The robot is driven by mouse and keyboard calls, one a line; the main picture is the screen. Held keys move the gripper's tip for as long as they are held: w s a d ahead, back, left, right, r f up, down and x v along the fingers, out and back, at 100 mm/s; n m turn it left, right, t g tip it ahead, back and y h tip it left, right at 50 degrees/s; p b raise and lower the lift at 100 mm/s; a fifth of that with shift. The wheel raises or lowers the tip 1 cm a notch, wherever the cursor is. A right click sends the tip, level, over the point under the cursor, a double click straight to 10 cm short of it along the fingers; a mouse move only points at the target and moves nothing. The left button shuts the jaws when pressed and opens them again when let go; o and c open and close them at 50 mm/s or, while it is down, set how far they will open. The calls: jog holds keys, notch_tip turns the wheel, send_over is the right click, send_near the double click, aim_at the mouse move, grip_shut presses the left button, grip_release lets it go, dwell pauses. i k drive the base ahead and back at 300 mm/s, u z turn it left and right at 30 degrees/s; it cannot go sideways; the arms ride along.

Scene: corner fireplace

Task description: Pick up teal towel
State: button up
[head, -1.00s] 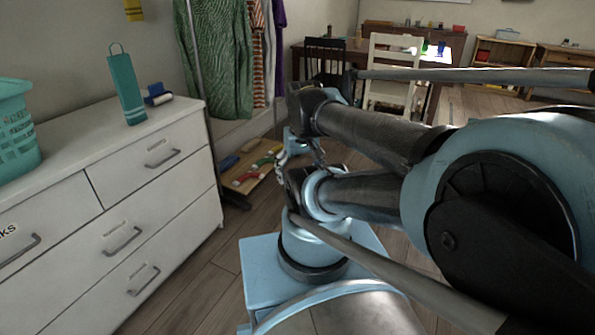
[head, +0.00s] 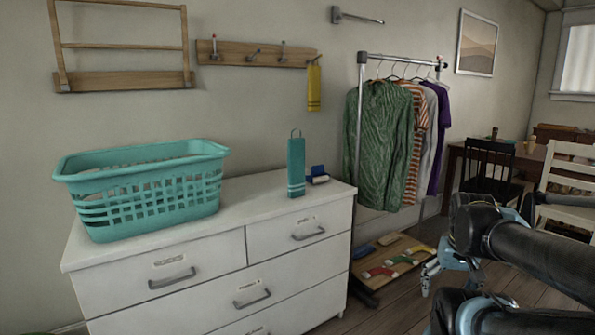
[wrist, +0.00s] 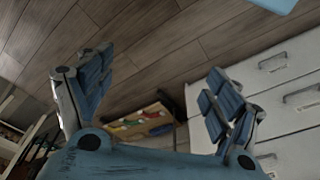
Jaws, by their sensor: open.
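The teal towel (head: 296,167) stands upright on top of the white dresser (head: 273,209) in the head view, with a loop at its top and pale stripes near its bottom. My gripper (head: 436,272) is low at the right in the head view, well away from the towel. In the wrist view my gripper (wrist: 152,100) has its blue fingers spread wide with nothing between them. The towel does not show in the wrist view.
A teal laundry basket (head: 145,190) stands left of the towel, and a small blue item (head: 317,174) sits close to its right. A yellow towel (head: 314,88) hangs from the wall hooks. A clothes rack (head: 357,130) and a low wooden board (head: 392,262) are right of the dresser.

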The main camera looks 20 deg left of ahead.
aim_at(296, 147)
jog(key=k, duration=1.05)
jog(key=u, duration=0.3)
jog(key=i, duration=1.4)
jog(key=z, duration=0.3)
